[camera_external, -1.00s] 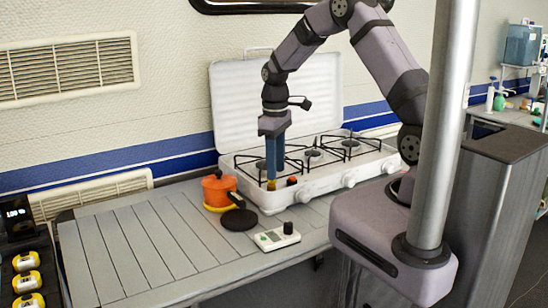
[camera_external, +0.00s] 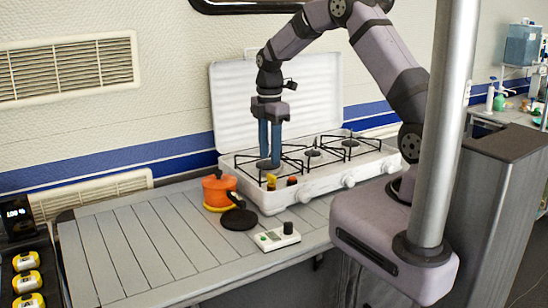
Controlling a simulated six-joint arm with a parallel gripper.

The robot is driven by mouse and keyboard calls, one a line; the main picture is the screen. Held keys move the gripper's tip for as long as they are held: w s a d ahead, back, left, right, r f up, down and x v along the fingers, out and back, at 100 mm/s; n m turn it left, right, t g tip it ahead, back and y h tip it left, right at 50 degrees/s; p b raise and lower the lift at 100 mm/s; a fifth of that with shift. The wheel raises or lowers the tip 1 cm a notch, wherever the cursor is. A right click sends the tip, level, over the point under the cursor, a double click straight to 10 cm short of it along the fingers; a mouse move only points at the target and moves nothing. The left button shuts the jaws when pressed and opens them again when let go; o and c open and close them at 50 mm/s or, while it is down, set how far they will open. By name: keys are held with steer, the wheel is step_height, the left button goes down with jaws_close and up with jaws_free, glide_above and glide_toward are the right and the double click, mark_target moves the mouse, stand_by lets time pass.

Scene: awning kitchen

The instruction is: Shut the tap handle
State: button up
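The white gas stove (camera_external: 330,185) stands on the counter with its lid raised. At its front left corner is a small upright yellow piece (camera_external: 271,182), with a small dark red-orange piece (camera_external: 292,181) to its right. One of these may be the tap handle; they are too small to tell. My gripper (camera_external: 270,165) points down above the left burner, behind and above the yellow piece. Its two blue fingers show side by side with a narrow gap and nothing visible between them. The fingertips appear clear of the yellow piece.
An orange pot (camera_external: 218,190) and a black pan (camera_external: 239,219) sit left of the stove. A white device with a black knob (camera_external: 277,237) lies in front. Black grates (camera_external: 350,145) cover the burners. The slatted counter (camera_external: 140,245) is clear at left.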

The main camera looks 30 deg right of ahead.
mark_target(270, 176)
steer(key=shift+f+p, duration=0.9)
steer(key=shift+f, duration=2.1)
steer(key=c, duration=0.8)
